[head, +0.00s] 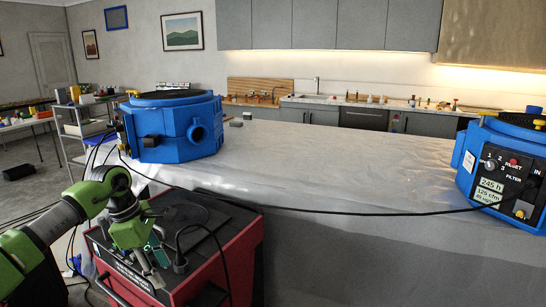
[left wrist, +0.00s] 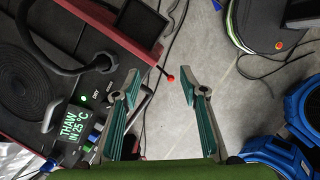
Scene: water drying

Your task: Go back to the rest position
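My left gripper (head: 157,264) hangs from the green arm at the lower left of the head view, pointing down in front of the red machine (head: 240,232). In the left wrist view my left gripper (left wrist: 161,84) is open, with teal pads on both fingers and nothing between them. Bare grey floor and cables show beyond the gap. The red machine's panel (left wrist: 85,110), with "THAW IN 25 °C" lit in green, lies left of the fingers. My right gripper is not in view.
A blue machine (head: 165,130) stands at the left end of the sheet-covered counter (head: 300,165); another blue machine (head: 512,170) is at the right. A black cable (head: 340,212) sags between them. The counter's middle is mostly clear. Cables lie on the floor.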

